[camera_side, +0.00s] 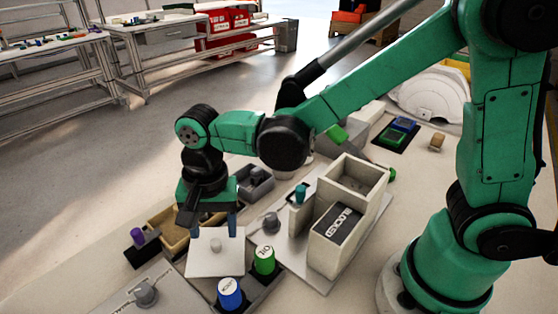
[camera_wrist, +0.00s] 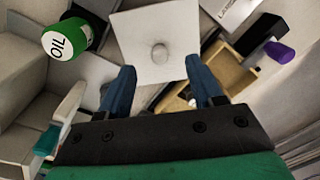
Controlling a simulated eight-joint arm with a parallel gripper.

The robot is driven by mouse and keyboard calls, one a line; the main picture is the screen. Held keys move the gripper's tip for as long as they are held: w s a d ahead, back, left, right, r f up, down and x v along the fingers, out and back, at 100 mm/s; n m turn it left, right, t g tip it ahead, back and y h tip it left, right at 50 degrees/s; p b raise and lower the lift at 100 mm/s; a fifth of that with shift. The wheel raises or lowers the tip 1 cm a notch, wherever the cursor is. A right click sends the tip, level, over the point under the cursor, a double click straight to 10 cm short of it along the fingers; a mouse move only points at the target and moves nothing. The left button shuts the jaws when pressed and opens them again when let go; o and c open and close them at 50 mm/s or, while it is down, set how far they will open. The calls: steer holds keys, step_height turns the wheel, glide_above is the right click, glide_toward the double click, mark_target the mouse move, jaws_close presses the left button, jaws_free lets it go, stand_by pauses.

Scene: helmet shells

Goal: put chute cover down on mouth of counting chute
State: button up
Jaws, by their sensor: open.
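A pale square plate with a round knob (camera_side: 215,254), which looks like the chute cover, lies level below my gripper. It also shows in the wrist view (camera_wrist: 178,24). My gripper (camera_side: 212,234) is open, with its blue fingers apart near the plate's far edge in the side view. I cannot tell what bears the plate. A beige two-part box (camera_side: 373,212), perhaps the counting chute, has one open compartment and one dark top marked "BLOCKED".
A green OIL can (camera_side: 264,261) and a blue can (camera_side: 230,294) stand close to the plate. A tan tray (camera_wrist: 237,79) and a purple-topped piece (camera_side: 138,237) lie on the other side. A white helmet shell (camera_side: 430,95) sits at the back right.

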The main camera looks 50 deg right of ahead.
mark_target(216, 241)
steer(key=shift+f, duration=1.55)
jaws_close()
